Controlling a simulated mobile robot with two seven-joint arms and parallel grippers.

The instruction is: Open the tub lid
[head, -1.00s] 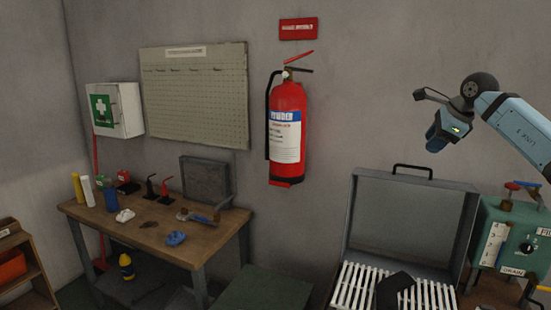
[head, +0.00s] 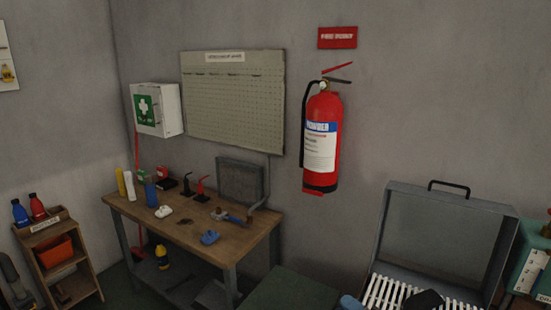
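A grey metal tub with white slats (head: 385,292) stands at the lower right. Its grey lid (head: 435,235), with a black handle (head: 448,186) on its top edge, appears raised upright behind the slats. A dark object (head: 426,299) lies over the slats, cut off by the bottom edge; I cannot tell what it is. A small light blue part (head: 350,302) at the bottom edge may be mine. Neither gripper shows in the head view, so I cannot see their state.
A wooden workbench (head: 185,232) with small items stands at the left against the wall. A dark green flat surface (head: 290,290) is between bench and tub. A red extinguisher (head: 321,145) hangs above. A green machine (head: 528,265) stands at the right, a wooden shelf (head: 55,260) at the left.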

